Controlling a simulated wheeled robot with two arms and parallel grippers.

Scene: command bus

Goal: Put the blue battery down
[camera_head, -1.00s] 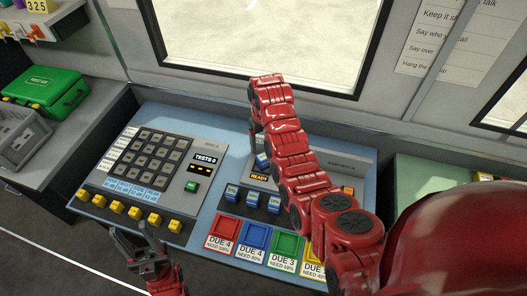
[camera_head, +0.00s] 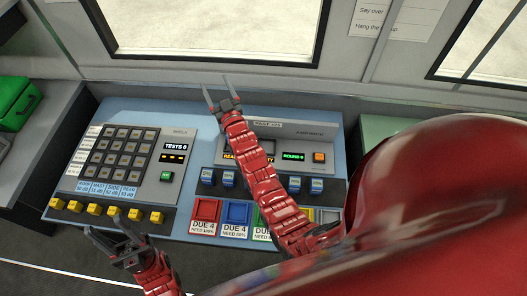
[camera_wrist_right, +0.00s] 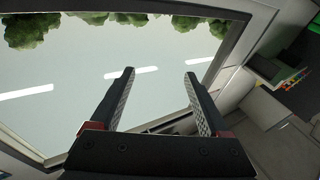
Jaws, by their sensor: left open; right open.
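Several blue batteries stand in a dark rack on the console, two left of my right arm (camera_head: 207,176) (camera_head: 227,179) and two right of it (camera_head: 295,184) (camera_head: 316,186). My right arm hides the rack's middle. Which battery the task means cannot be told. My right gripper (camera_head: 217,93) is open above the console's back edge, beyond the batteries. In the right wrist view its fingers (camera_wrist_right: 158,100) are apart with nothing between them, facing the window. My left gripper (camera_head: 118,236) is open and empty at the console's front edge, below the yellow blocks.
Red (camera_head: 206,210) and blue (camera_head: 235,212) trays sit at the console's front; the green one is partly hidden by my right arm. A tester screen (camera_head: 236,155) is behind the rack. A keypad (camera_head: 122,153) and yellow blocks (camera_head: 94,209) are on the left. A green case (camera_head: 14,103) stands far left.

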